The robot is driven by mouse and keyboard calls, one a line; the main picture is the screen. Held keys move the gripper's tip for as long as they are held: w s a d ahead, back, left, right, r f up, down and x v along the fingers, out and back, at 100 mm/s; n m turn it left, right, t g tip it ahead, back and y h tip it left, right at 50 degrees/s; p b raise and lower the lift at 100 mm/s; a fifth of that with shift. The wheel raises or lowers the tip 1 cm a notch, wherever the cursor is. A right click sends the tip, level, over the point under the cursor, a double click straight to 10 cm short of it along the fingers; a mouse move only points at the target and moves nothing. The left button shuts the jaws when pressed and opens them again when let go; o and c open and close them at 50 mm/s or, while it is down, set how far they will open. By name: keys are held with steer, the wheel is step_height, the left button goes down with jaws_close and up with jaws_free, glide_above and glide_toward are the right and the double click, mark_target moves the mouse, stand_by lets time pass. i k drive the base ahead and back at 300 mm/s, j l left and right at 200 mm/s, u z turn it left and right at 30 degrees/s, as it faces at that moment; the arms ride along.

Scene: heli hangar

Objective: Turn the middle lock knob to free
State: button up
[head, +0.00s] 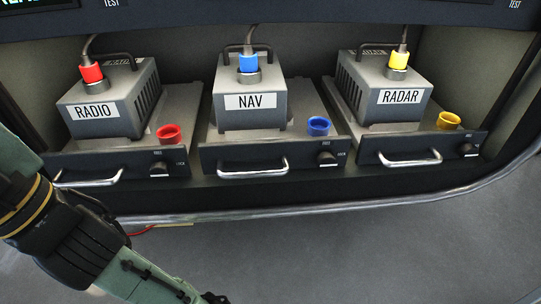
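The middle lock knob (327,158) is a small dark knob on the front panel of the NAV unit's tray (225,160), right of its silver handle (252,167). Tiny marks sit above it and to its right, apparently FREE and LOCK. Its pointing direction is too small to tell for sure. The grey NAV box (250,104) sits on the tray with a blue connector on top. My arm enters at the lower left and runs down to the bottom edge, well apart from the knob. Its end is cut off there, so my gripper's fingers cannot be made out.
RADIO (95,112) and RADAR (399,97) boxes flank NAV on similar trays with handles and knobs. A metal rail (330,208) edges the shelf; open floor lies below.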

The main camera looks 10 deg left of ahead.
mark_target(326, 161)
steer(key=k+z, duration=0.15)
steer(key=k, duration=0.7)
